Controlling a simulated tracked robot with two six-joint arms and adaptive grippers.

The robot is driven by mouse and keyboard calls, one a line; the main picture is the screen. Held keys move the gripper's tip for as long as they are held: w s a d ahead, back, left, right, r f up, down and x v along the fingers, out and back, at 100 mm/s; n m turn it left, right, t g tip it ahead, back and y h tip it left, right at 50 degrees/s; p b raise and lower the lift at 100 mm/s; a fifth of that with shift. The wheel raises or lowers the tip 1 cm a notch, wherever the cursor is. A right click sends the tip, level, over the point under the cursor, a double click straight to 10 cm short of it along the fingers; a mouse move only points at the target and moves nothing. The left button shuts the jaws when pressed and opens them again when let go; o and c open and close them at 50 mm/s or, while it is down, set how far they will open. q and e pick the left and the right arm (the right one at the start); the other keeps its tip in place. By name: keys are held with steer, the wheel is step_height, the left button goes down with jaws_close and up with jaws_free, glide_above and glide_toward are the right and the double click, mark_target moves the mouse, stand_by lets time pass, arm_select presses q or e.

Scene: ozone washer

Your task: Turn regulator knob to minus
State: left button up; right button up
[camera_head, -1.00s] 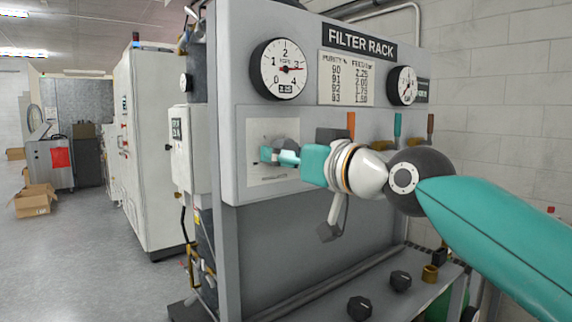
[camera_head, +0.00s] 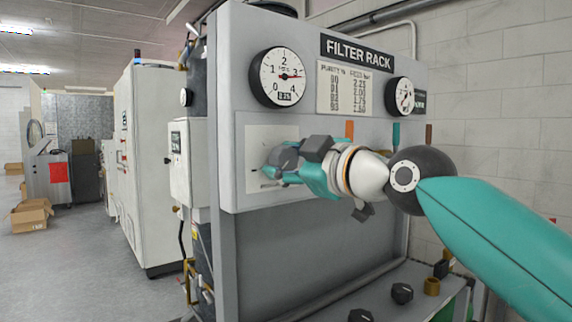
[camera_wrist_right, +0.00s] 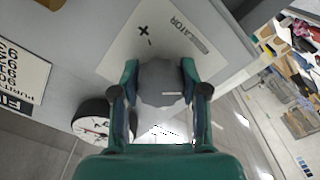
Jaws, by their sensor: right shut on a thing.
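The grey regulator knob (camera_head: 285,158) sits on a white plate (camera_head: 262,180) on the filter rack's front panel. My right gripper (camera_head: 275,166) is at the knob, its teal fingers on either side. In the right wrist view the knob (camera_wrist_right: 163,82) is between the two fingers of the right gripper (camera_wrist_right: 161,85), which are shut on it. The plate (camera_wrist_right: 135,35) carries plus and minus marks and the word "REGULATOR", partly covered by the knob and fingers. My left gripper is not in view.
The large round gauge (camera_head: 280,77) is above the plate, its needle near 3. A small gauge (camera_head: 400,96) and coloured valve handles (camera_head: 396,133) are to the right. Black knobs (camera_head: 402,293) stand on the ledge below. A white cabinet (camera_head: 155,160) stands at left.

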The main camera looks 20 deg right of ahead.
steer(key=shift+w+f+n, duration=0.1)
steer(key=shift+f+n, duration=0.2)
steer(key=shift+f, duration=0.05)
steer(key=o, duration=1.1)
steer(key=shift+o, duration=0.3)
steer(key=shift+r, duration=0.25)
steer(key=shift+s+d, duration=0.25)
steer(key=shift+s, duration=0.3)
steer(key=v, duration=1)
steer(key=shift+s, duration=0.4)
steer(key=shift+d, duration=0.1)
